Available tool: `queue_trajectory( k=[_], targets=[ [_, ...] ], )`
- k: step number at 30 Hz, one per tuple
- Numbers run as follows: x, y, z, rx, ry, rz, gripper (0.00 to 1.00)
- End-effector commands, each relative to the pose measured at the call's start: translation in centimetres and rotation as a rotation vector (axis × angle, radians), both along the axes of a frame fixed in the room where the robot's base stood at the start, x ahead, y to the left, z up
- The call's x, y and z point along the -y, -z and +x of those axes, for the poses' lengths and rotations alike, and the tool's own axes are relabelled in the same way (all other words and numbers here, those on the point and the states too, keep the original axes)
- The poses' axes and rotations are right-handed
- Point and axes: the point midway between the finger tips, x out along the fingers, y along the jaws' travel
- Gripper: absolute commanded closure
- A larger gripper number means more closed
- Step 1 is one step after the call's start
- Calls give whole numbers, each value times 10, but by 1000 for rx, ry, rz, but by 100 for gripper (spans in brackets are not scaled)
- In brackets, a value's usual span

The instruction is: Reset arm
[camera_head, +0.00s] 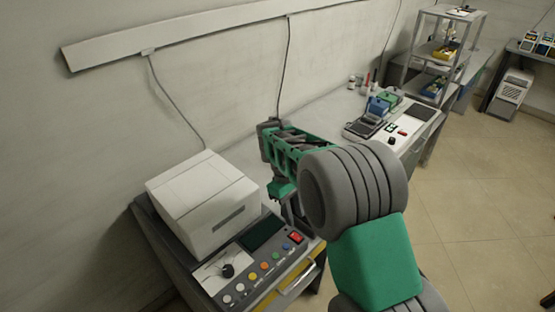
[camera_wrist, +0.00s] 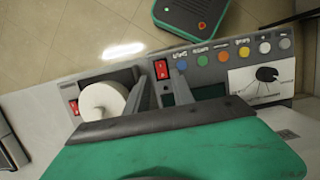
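My arm reaches from the lower right of the head view, and its green forearm (camera_head: 295,150) extends over the bench. My gripper (camera_head: 290,208) hangs down beside the white box, above the control panel's far end; its fingertips are partly hidden there. In the wrist view my gripper (camera_wrist: 163,88) has two grey fingers standing apart with no object between them. A red switch (camera_wrist: 161,69) of the panel shows beyond the gap. A white round piece (camera_wrist: 105,102) is just left of the fingers; I cannot tell whether they touch it.
The white box (camera_head: 203,203) stands at the back of the bench. The control panel (camera_head: 255,258) with coloured buttons and a black knob lies in front of it. Small devices (camera_head: 373,117) sit farther along the bench. A shelf rack (camera_head: 438,50) stands beyond. The tiled floor (camera_head: 485,190) at right is clear.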

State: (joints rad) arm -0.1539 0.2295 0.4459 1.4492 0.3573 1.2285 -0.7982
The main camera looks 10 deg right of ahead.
Motion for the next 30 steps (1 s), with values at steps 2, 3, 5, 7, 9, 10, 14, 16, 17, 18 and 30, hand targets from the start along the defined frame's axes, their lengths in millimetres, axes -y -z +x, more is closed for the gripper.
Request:
queue_trajectory(
  k=[2,3,5,7,9,10,14,16,17,18,30],
  targets=[
    [0,0,0,4,28,-6,71],
    [0,0,1,15,72,-16,71],
    [1,1,6,51,154,-35,71],
    [-1,8,12,98,254,-49,71],
    [-3,35,-10,82,341,-70,71],
    [-3,44,-21,73,370,-77,71],
    [-9,54,-61,71,457,-74,71],
    [-11,47,-81,90,495,-56,71],
    [-12,42,-89,103,509,-45,71],
    [-13,34,-101,122,526,-26,71],
    [4,-101,-149,555,580,189,71]
  ],
)
